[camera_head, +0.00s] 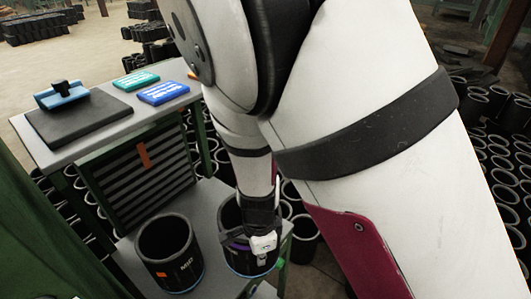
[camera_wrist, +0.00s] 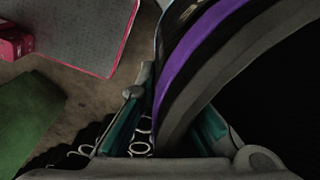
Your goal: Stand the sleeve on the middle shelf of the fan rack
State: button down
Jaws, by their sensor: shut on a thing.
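My gripper (camera_head: 262,240) is at the end of my arm, low in the head view, at the near rim of a black sleeve (camera_head: 238,262) with a purple band. In the wrist view my gripper's (camera_wrist: 168,122) teal-padded fingers sit on either side of the wall of the sleeve (camera_wrist: 215,65), shut on it. The sleeve looks upright; my gripper and arm hide part of it, and I cannot tell whether its base touches the surface below.
A blue-handled tool (camera_head: 62,95) on a dark plate, a green card (camera_head: 136,80) and a blue card (camera_head: 164,93) lie on top. Many sleeves fill the floor at right.

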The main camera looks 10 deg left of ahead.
jog(key=w+a+f, duration=0.2)
jog(key=w+f, duration=0.2)
jog(key=w, duration=0.5)
jog(key=shift+w+a+f+p, duration=0.15)
jog(key=shift+w+a+p, duration=0.1)
jog(key=shift+w+p, duration=0.15)
jog(key=c, duration=2.2)
grip_release()
jog(key=shift+s+f, duration=0.1)
jog(key=shift+f, duration=0.1)
jog(key=o, duration=0.4)
jog(key=shift+o, duration=0.2)
jog(key=shift+r, duration=0.15)
